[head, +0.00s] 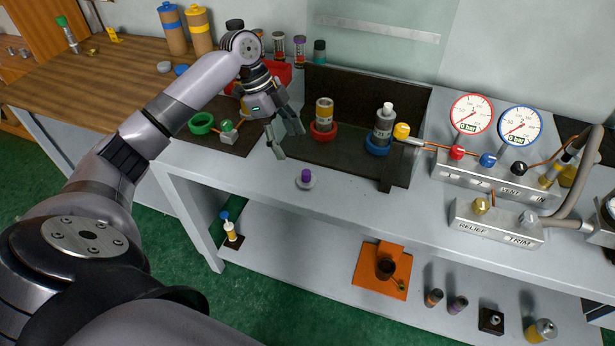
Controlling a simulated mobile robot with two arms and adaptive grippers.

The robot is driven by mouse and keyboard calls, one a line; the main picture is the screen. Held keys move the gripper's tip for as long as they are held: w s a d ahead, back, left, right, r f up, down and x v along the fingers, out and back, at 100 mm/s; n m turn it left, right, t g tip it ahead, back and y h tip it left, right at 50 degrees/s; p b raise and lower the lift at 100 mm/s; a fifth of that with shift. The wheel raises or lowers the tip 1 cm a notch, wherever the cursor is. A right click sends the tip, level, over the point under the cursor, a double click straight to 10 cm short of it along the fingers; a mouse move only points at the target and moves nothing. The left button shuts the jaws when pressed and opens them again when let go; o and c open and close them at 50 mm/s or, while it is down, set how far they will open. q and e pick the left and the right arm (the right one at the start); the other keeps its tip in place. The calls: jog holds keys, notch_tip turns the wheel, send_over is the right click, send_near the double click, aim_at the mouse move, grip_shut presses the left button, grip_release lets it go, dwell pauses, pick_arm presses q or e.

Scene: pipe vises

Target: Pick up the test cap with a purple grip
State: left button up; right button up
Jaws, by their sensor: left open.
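The test cap with a purple grip (306,177) sits on the grey bench top near its front edge, a pale disc with a purple knob standing up from it. My left gripper (287,141) is open and empty, above the bench and up and to the left of the cap in the picture. Its fingers point down and do not touch the cap. Nothing hides the cap. My right gripper is not in view.
A dark tray (335,150) behind the cap holds a red ring vise (323,132) and a blue ring vise (377,144), each with an upright cylinder. A gauge panel (480,180) stands to the right. A dark mat with a green ring (202,123) lies left. Bench around the cap is clear.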

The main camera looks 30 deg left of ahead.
aim_at(305, 171)
pick_arm(q)
jog(key=p+x, duration=0.1)
jog(key=x, duration=0.6)
jog(key=shift+w+d, duration=0.1)
jog(key=p+x, duration=0.2)
jog(key=x, duration=0.2)
jog(key=shift+d+f, duration=0.15)
jog(key=shift+d, duration=0.1)
jog(key=shift+f, duration=0.25)
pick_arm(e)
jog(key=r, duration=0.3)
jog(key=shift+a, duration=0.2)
pick_arm(q)
jog(key=shift+c, duration=0.2)
jog(key=c, duration=1.2)
jog(key=shift+c, duration=0.4)
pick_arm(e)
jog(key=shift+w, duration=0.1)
pick_arm(q)
jog(key=shift+r, duration=0.15)
